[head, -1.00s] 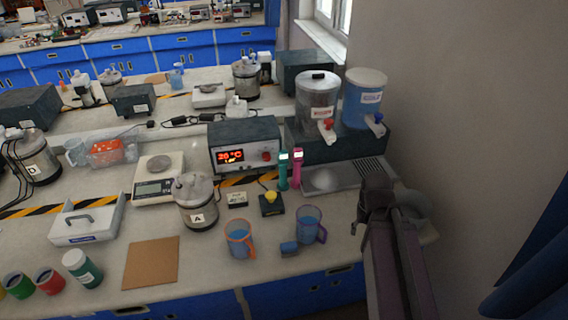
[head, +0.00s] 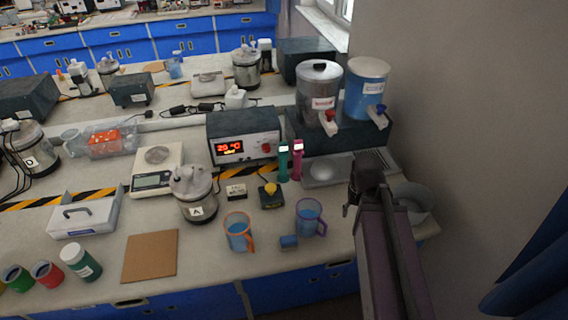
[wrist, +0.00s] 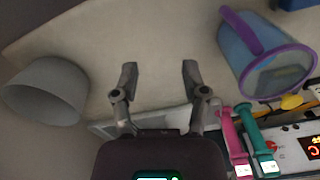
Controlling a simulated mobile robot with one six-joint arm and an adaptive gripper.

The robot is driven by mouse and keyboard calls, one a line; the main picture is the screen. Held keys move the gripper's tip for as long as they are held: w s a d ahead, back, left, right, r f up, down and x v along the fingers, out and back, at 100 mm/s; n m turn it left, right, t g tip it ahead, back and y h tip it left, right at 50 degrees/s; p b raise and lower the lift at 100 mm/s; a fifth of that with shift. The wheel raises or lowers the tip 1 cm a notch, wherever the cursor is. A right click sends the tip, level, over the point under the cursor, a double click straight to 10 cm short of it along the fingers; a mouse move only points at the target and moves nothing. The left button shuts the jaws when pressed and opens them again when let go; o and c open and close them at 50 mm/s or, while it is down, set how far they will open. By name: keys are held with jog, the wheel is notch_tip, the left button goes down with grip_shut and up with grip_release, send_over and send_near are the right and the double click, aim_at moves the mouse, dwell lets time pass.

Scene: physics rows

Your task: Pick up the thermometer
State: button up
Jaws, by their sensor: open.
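Two slim upright stick-like devices with lit tops, which look like thermometers, stand by the front right of the grey display box: a teal one (head: 283,162) and a pink one (head: 297,160). I cannot tell which one the task names. In the wrist view the pink one (wrist: 231,140) and the teal one (wrist: 256,140) lie at the lower right, outside the fingers. My gripper (wrist: 159,70) is open and empty, with pale bench top between its fingers. In the head view my gripper (head: 366,172) is right of both devices, above the bench's right end.
The display box (head: 243,138) stands left of the devices. Two dispensers with taps, silver (head: 318,90) and blue (head: 366,85), stand behind. A purple-rimmed mug (head: 309,218) and an orange-rimmed mug (head: 238,235) stand in front. A grey bowl (wrist: 46,90) sits near the wall.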

jog(key=w+a+r+n+p, duration=0.1)
jog(key=w+a+r+p, duration=0.45)
jog(key=w, duration=0.25)
jog(key=w+a+r+n+p, duration=0.1)
jog(key=w+a+r+p, duration=0.35)
jog(key=w+a, duration=0.2)
notch_tip(320, 180, up, 6)
jog(key=n+p, duration=0.1)
jog(key=p, duration=0.5)
send_over(283, 143)
jog(key=s, duration=0.1)
jog(key=shift+f+b, duration=0.2)
jog(key=shift+b, duration=0.15)
notch_tip(283, 143, down, 8)
jog(key=b, duration=0.8)
jog(key=shift+f, duration=0.15)
jog(key=f+b, duration=0.1)
jog(key=w+f+b, duration=0.1)
jog(key=f+b, duration=0.1)
jog(key=shift+w+f+b, duration=0.1)
jog(key=shift+b, duration=0.2)
jog(key=shift+f+b, duration=1)
